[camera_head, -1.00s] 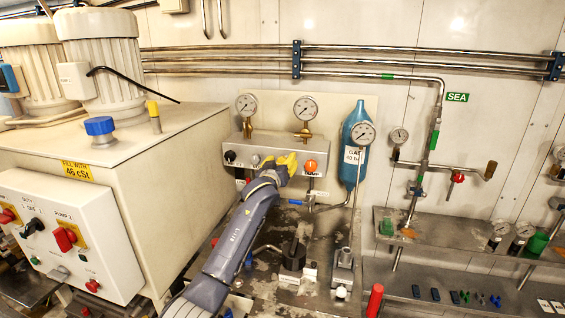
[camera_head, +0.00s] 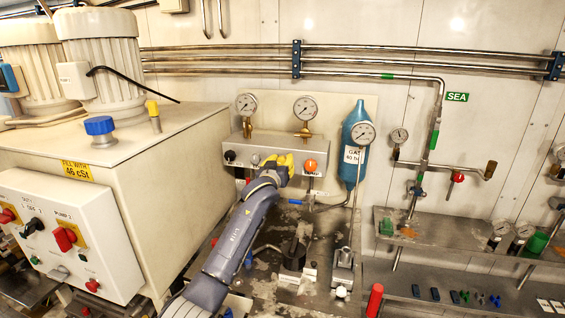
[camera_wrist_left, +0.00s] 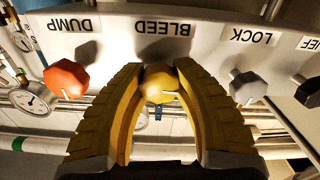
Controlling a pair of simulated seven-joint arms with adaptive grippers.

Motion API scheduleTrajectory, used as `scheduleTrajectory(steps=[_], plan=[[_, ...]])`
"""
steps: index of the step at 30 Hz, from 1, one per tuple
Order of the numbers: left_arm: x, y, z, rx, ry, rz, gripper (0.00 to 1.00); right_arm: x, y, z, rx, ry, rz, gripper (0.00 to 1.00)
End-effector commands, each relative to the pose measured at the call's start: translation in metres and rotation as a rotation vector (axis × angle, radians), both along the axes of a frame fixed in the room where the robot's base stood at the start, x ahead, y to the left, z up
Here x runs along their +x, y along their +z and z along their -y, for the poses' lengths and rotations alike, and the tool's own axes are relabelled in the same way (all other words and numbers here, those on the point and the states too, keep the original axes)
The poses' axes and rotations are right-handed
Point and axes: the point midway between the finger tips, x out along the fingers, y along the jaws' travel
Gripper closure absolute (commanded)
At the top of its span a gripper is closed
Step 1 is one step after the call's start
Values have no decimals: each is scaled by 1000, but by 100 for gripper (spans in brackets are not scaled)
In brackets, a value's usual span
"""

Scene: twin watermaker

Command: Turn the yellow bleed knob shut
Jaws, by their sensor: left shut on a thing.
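The yellow bleed knob (camera_wrist_left: 160,84) sits on the grey valve panel (camera_wrist_left: 205,40) below the "BLEED" label in the left wrist view. My left gripper (camera_wrist_left: 160,92) has its yellow ribbed fingers on either side of the knob and is shut on it. A white mark shows on the knob's face. In the head view my left gripper (camera_head: 281,162) reaches the front of the panel and largely hides the knob. My right gripper is in neither view.
An orange dump knob (camera_wrist_left: 66,76) and a grey lock knob (camera_wrist_left: 247,87) flank the fingers closely. Two gauges (camera_head: 305,107) stand above the panel. A blue gas bottle (camera_head: 354,135) hangs to the right, and a large beige tank (camera_head: 165,150) stands left.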

Motion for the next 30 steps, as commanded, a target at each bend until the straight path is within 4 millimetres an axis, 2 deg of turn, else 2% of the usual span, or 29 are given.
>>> scheduleTrajectory(steps=[30], plan=[[-1, 5, 3, 901, 1, 255, 100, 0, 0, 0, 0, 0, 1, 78]])
